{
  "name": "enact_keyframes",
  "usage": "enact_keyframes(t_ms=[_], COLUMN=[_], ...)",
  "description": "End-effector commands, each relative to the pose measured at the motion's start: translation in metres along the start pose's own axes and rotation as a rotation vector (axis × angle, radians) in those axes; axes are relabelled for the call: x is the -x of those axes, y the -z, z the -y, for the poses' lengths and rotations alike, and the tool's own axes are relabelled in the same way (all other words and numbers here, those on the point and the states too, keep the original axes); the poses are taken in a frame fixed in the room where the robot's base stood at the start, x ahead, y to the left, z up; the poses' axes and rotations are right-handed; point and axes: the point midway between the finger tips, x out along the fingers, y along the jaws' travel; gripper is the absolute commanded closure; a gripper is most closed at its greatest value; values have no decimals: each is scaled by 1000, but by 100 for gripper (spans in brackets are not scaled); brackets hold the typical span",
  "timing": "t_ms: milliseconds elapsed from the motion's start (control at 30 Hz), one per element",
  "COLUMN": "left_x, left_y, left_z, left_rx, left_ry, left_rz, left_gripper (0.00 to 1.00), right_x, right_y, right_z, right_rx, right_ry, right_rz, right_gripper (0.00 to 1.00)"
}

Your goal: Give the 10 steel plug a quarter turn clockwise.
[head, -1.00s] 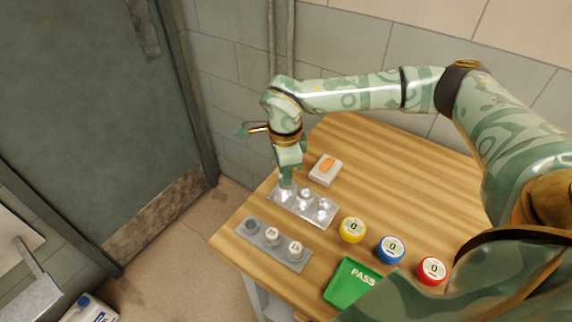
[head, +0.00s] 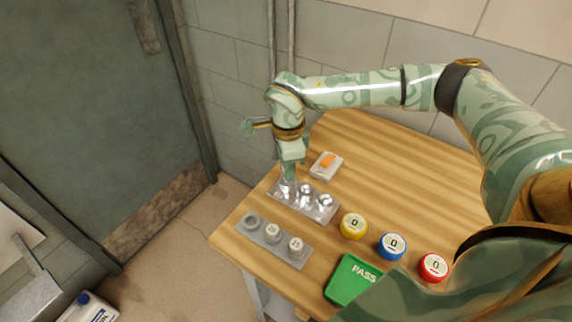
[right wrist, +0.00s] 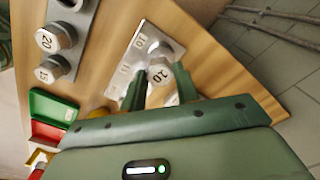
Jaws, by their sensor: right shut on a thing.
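The steel plug (right wrist: 159,73) has a numbered top face, hard to read as 10 or 20. My right gripper (right wrist: 160,88) is shut on it, with one green finger on each side. In the head view my right gripper (head: 288,180) points down at the left end of a shiny steel plate (head: 318,215) and hides the plug there. The plate also shows in the right wrist view (right wrist: 172,43), with 10 marked near the plug. I cannot tell how deep the plug sits. My left gripper is not in view.
A grey rack (head: 262,240) in front holds two numbered plugs, 20 (right wrist: 52,39) and 15 (right wrist: 46,72), and has an empty hole at its left. A box with an orange switch (head: 326,165) is behind.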

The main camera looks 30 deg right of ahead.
Motion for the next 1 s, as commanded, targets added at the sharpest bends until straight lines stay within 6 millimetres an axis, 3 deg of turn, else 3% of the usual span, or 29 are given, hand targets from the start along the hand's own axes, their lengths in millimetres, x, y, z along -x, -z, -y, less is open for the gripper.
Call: enact_keyframes(t_ms=[1000], left_x=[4], left_y=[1], left_z=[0], left_rx=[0], left_ry=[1], left_rz=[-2], left_gripper=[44], right_x=[-4], right_y=[2], right_z=[2], right_rx=[0], right_ry=[1], right_rz=[0], right_gripper=[94])
